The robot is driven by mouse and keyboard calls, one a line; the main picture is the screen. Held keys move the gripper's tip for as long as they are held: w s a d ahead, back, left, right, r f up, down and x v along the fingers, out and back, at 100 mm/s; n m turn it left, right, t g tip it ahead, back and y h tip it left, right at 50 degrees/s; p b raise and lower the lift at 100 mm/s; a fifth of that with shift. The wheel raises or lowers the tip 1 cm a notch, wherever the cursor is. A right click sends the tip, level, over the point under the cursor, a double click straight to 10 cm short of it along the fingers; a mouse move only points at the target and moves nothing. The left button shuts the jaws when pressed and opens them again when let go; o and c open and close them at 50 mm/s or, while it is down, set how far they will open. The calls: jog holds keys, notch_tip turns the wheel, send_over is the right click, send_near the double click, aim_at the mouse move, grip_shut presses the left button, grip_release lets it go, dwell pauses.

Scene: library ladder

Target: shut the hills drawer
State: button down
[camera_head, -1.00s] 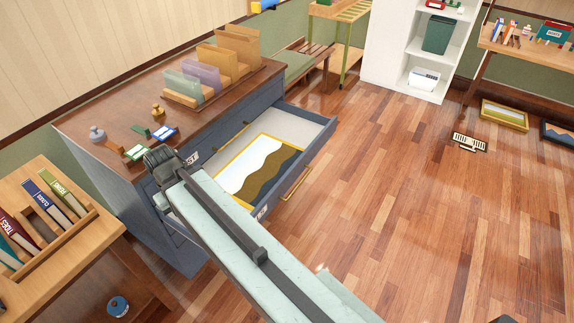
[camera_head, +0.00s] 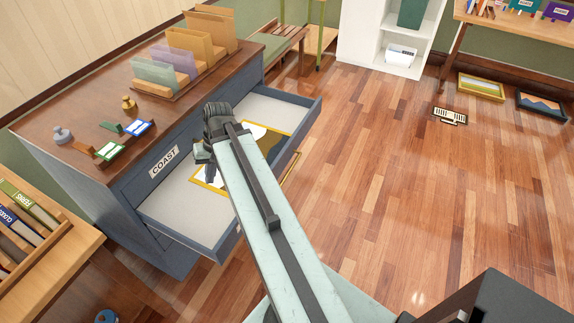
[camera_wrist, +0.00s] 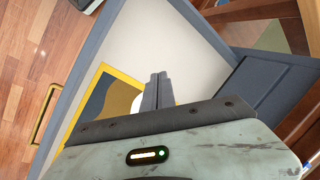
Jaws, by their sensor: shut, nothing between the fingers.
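A blue-grey drawer (camera_head: 262,103) stands pulled out from the blue-grey cabinet (camera_head: 62,185). A yellow-framed picture with white and brown shapes lies inside it. The cabinet face above the open drawer carries a COAST label (camera_head: 164,161); the open drawer's own label cannot be read, so I cannot tell if it is the hills one. My gripper (camera_head: 200,152) is over the open drawer, partly hidden by my arm. In the wrist view my gripper (camera_wrist: 157,82) is shut and empty above the drawer's inside. The drawer's yellow handle (camera_wrist: 42,114) is on the left there.
The cabinet top holds folders in a rack (camera_head: 180,70), small brass and grey weights, and label pieces. A book table (camera_head: 60,260) stands at the lower left. A white shelf (camera_head: 385,40) stands at the back. The wooden floor (camera_head: 380,170) right of the drawer is mostly clear.

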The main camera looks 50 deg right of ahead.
jog(key=s+d+f+m+t+b, duration=0.1)
jog(key=s+d+m+t+b, duration=0.2)
jog(key=s+d, duration=0.55)
jog(key=s+d+f+m+t+b, duration=0.1)
jog(key=s+d+m+t+b, duration=0.2)
jog(key=d, duration=1)
jog(key=s+d+f+m+t+b, duration=0.2)
jog(key=s+d+m, duration=0.2)
jog(key=s+d, duration=0.55)
jog(key=b, duration=0.7)
send_near(282, 159)
jog(key=shift+h, duration=0.4)
jog(key=w+a+f, duration=0.2)
jog(key=w+f, duration=0.1)
jog(key=shift+f, duration=0.15)
jog(key=shift+w+a, duration=0.1)
jog(key=shift+w, duration=0.5)
